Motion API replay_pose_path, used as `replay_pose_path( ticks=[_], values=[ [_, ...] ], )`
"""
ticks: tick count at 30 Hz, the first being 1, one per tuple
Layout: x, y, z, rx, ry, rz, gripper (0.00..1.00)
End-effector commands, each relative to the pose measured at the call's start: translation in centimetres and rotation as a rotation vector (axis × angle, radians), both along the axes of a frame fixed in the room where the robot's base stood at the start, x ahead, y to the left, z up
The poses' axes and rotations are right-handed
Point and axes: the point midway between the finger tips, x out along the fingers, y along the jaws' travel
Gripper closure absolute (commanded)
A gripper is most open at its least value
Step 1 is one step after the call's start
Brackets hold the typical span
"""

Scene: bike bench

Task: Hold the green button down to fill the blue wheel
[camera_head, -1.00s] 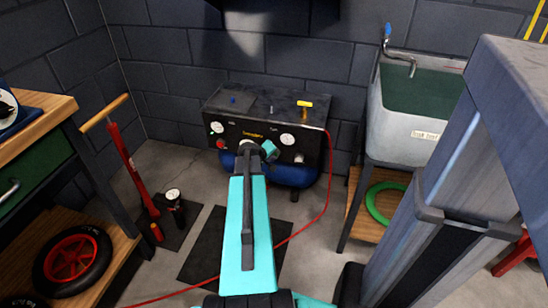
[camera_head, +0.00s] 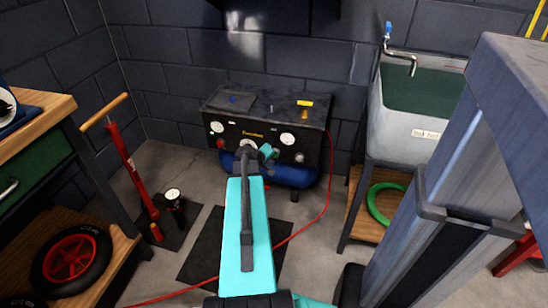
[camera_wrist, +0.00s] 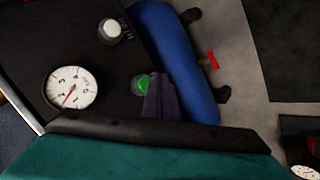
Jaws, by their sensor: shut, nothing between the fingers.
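The green button (camera_wrist: 142,84) shows on the dark compressor panel in the wrist view, with a pale ring around it. My gripper (camera_wrist: 157,88) is shut and empty. Its fingertips overlap the right edge of the button in the wrist view; I cannot tell whether they touch it or press it. I cannot make out a blue wheel in either view.
A round gauge (camera_wrist: 70,90) and a white knob (camera_wrist: 112,29) are close to the button. The blue tank (camera_wrist: 178,60) lies below the panel. A red hose (camera_head: 327,190) crosses the floor. A sink (camera_head: 415,125) stands right, a workbench with a red-rimmed wheel (camera_head: 70,258) left.

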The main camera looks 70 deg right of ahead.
Motion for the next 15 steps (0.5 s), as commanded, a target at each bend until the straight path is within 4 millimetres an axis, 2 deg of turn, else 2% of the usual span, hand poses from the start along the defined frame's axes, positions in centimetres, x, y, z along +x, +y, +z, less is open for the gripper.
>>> replay_pose_path(
  ticks=[15],
  values=[
    [-0.2,3.6,0.0,-0.001,-0.001,0.001,1.00]
  ],
)
